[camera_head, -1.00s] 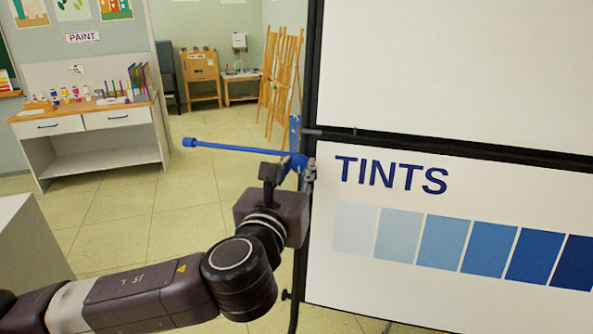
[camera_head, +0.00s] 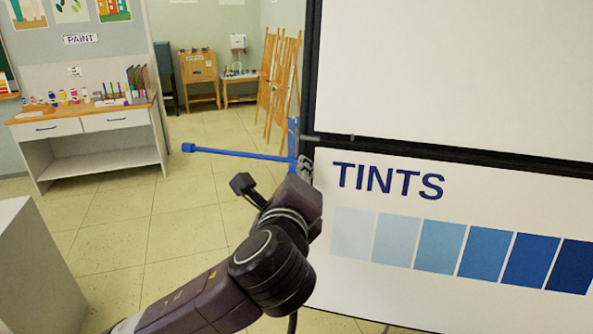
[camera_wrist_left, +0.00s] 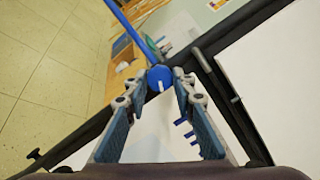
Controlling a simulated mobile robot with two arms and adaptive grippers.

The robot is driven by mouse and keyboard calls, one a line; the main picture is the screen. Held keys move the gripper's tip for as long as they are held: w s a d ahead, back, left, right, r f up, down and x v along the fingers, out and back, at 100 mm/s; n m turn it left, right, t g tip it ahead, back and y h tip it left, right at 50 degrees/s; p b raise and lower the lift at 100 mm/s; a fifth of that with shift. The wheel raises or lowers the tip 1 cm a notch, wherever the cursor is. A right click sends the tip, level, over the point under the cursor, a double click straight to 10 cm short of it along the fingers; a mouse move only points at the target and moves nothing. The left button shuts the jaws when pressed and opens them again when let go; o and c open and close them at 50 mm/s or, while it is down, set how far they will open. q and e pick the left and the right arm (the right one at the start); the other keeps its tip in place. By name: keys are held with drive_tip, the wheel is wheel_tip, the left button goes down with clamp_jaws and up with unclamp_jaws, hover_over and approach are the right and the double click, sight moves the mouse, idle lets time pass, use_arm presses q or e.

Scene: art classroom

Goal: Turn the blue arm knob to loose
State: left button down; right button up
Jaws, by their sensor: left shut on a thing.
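The blue arm (camera_head: 238,154) is a thin rod that reaches left from the black frame edge of a white board and ends in a small blue tip. Its blue knob (camera_wrist_left: 158,76) is seen end-on in the left wrist view, with a short white mark on its face. My left gripper (camera_head: 305,170) is at the rod's right end by the frame. In the left wrist view its fingertips (camera_wrist_left: 160,83) are shut on the knob from both sides. The knob is mostly hidden by the gripper in the head view. Any loose or tight label cannot be made out.
The white board (camera_head: 445,225) with "TINTS" and blue swatches stands close on the right, in a black frame (camera_head: 440,154). A grey-white block (camera_head: 35,270) is at lower left. A paint counter (camera_head: 85,125) and wooden easels (camera_head: 283,80) are farther back. Floor between is clear.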

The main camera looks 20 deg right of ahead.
use_arm(q)
drive_tip(key=n+p, duration=0.2)
drive_tip(key=n, duration=0.1)
drive_tip(key=n+g+p, duration=0.1)
drive_tip(key=n, duration=0.3)
drive_tip(key=n+p, duration=0.2)
drive_tip(key=n, duration=0.1)
drive_tip(key=shift+r+n+g+y+p, duration=0.25)
drive_tip(key=shift+n+g+y+p, duration=0.05)
drive_tip(key=shift+g+y+p, duration=0.1)
idle(0.3)
drive_tip(key=c, duration=1.6)
unclamp_jaws()
drive_tip(key=shift+w+f, duration=0.1)
drive_tip(key=v, duration=1.2)
drive_tip(key=shift+a, duration=0.1)
